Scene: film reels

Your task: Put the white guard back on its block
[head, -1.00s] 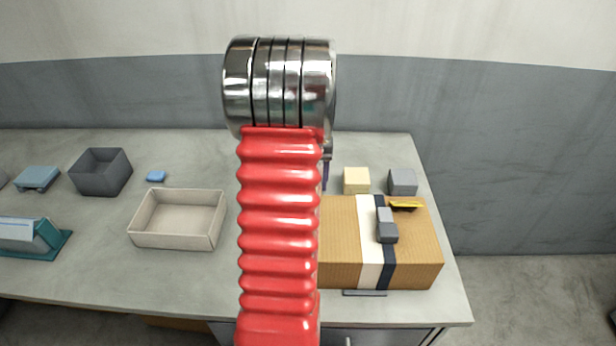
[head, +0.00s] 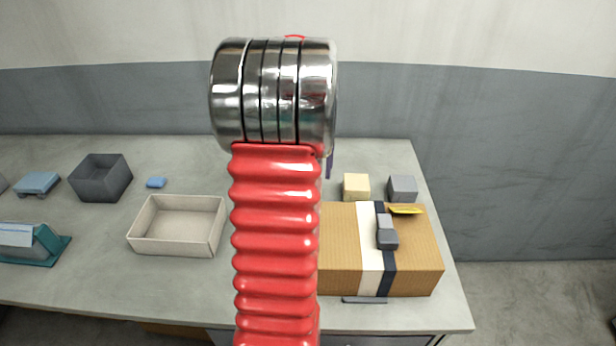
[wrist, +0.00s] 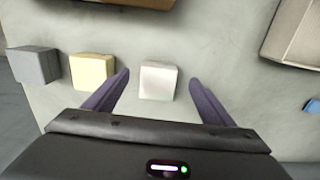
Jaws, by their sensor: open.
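A small white box-shaped piece (wrist: 158,81) stands on the table in the wrist view. I cannot tell whether it is the guard alone or the guard over a block. My gripper (wrist: 160,76) is open, its two dark purple fingers apart on either side of the white piece, which appears between them. No finger visibly touches it. In the head view my red arm hides the white piece and most of my gripper; only part of a purple finger shows beside the arm.
A cream block (head: 356,187) and a grey block (head: 402,188) stand in a row beside it. A cardboard box (head: 340,245) with a dark grey item (head: 387,232) and a yellow item (head: 405,210) is in front. A beige tray (head: 146,240) and a dark grey bin (head: 100,178) are left.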

